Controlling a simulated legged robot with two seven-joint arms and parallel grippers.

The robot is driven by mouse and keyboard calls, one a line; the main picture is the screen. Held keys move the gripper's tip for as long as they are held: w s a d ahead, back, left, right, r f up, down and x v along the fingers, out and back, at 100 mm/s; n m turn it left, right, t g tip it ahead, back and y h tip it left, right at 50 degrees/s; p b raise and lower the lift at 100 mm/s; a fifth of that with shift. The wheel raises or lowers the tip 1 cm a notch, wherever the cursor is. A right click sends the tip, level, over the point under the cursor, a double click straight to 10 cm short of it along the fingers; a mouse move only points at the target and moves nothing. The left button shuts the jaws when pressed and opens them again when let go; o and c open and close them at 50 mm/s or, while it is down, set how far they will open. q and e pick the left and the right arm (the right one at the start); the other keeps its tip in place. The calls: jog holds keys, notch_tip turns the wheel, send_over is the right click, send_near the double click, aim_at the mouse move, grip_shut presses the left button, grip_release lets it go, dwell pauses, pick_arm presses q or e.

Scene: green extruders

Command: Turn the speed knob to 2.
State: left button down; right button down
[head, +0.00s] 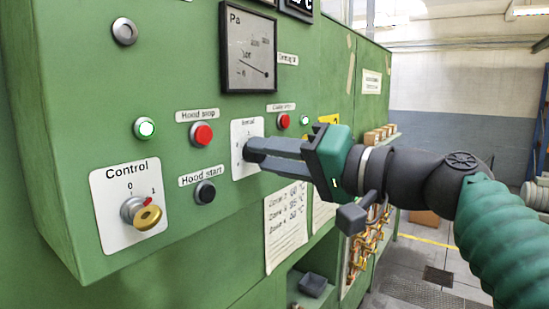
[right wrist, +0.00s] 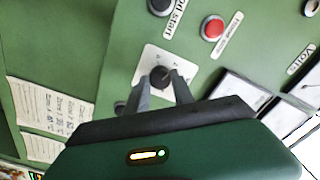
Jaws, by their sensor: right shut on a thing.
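The speed knob (right wrist: 160,75) is a small dark knob on a white plate (head: 241,128) on the green panel. My right gripper (head: 252,151) reaches in from the right with its fingertips at that plate and hides the knob in the head view. In the right wrist view its two fingers (right wrist: 160,82) stand on either side of the knob, shut on it. The plate's small print and the knob's pointer are too small or covered to read. My left gripper is not in view.
A red button (head: 201,134), a black button (head: 205,191) and a lit green lamp (head: 144,128) sit left of the plate. A Pa gauge (head: 248,48) is above; paper sheets (head: 285,224) hang below.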

jog(key=shift+f+m, duration=0.1)
jog(key=shift+m, duration=0.5)
jog(key=c, duration=1.5)
grip_release()
jog(key=o, duration=0.4)
jog(key=shift+w+a, duration=0.2)
jog(key=shift+w, duration=0.05)
jog(key=shift+w+a, duration=0.15)
jog(key=shift+a, duration=0.05)
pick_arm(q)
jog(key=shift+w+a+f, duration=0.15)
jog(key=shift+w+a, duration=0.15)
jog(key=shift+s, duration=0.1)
